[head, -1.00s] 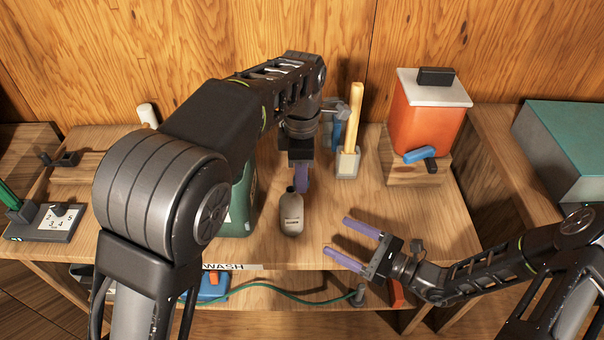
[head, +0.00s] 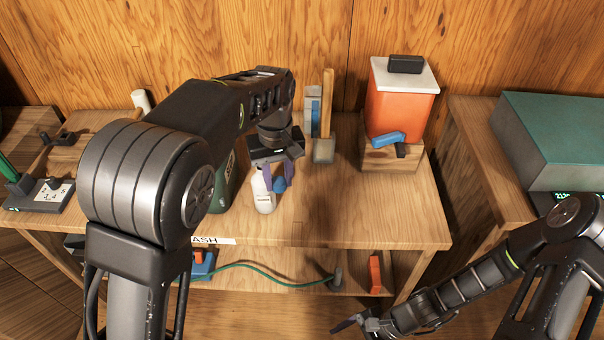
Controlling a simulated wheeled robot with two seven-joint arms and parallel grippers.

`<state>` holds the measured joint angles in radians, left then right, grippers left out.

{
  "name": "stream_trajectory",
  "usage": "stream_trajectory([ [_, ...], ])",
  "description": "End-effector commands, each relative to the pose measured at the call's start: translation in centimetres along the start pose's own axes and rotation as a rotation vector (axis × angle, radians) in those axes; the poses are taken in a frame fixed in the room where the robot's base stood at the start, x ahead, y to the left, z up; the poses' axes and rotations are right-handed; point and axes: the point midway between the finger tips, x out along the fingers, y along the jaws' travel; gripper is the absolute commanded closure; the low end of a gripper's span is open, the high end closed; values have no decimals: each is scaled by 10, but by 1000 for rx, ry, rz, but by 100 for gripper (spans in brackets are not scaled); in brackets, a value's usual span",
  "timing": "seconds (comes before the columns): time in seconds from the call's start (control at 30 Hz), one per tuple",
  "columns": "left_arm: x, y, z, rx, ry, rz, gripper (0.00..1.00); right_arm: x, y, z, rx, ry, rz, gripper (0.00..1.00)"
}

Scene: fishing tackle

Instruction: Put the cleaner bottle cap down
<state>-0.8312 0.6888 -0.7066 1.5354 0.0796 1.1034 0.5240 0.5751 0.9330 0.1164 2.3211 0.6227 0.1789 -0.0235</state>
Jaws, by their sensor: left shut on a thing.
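My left gripper (head: 280,176) reaches over the table from the left, its purple fingers pointing down. It is shut on a small blue cap (head: 280,185), which shows between the fingertips. A pale bottle (head: 265,202) with a label stands upright just left of and below the cap in the picture. Its top is partly covered by the fingers, and I cannot tell whether the cap touches it. My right gripper (head: 350,322) is low at the bottom of the picture, in front of the table; its jaw opening is unclear.
A green container (head: 222,190) is partly hidden behind my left arm. A wooden-handled brush (head: 325,125) stands behind the gripper. An orange canister (head: 398,105) with a white lid sits on a wooden block (head: 385,159). The tabletop (head: 360,215) right of the bottle is clear.

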Motion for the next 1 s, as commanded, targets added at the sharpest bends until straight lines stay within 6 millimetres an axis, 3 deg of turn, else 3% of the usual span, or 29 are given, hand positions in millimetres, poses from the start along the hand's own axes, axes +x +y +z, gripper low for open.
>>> stream_trajectory([
  [0.03, 5, -20, -6, 97, -3, -1, 100, 5, 12, -6, -161, 89, 61, 23],
  [0.13, 15, -57, -14, 263, -10, -3, 100, 8, 11, -16, -483, 238, 116, 23],
  [0.23, 23, -91, -19, 338, -20, -1, 100, 11, -4, -7, -756, 312, 122, 23],
  [0.33, 26, -110, -22, 343, -27, 1, 100, 14, -13, 5, -894, 326, 122, 23],
  [0.7, 27, -120, -23, 331, -31, 2, 100, 17, -16, 13, -959, 325, 126, 23],
  [1.0, 13, -120, -23, 331, -30, 2, 100, 6, -17, 20, -955, 324, 129, 48],
])
